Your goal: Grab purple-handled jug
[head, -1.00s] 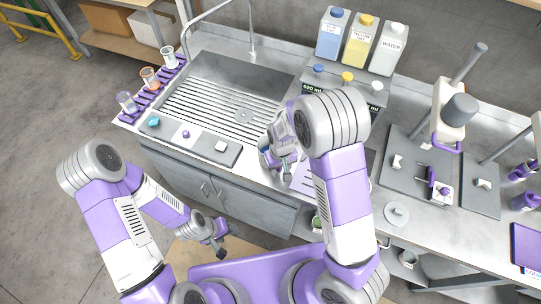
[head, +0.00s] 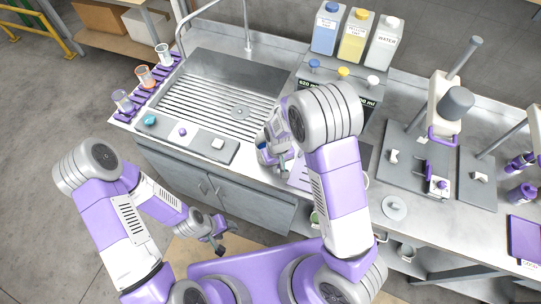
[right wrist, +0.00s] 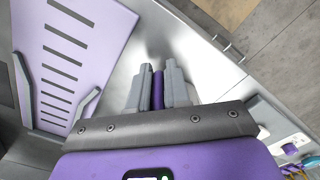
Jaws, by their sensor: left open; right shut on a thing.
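My right gripper (right wrist: 157,92) is shut on an upright purple bar (right wrist: 158,90), which looks like the jug's handle. In the right wrist view the bar stands between the two grey fingers, and the jug's body does not show. In the head view my right gripper (head: 278,163) is low over the counter at the sink's front right corner. A small blue and pale patch (head: 263,154) shows beside it; I cannot tell whether it is the jug, as my arm hides much there. My left gripper (head: 217,237) is open and empty, in front of the cabinet below the counter.
The sink (head: 215,100) lies left of my right gripper. A pale purple slotted board (right wrist: 72,60) lies beside it. Bottles (head: 355,35) stand behind, and stands with grey bases (head: 408,165) are at the right. A purple rack (head: 150,90) with beakers is at far left.

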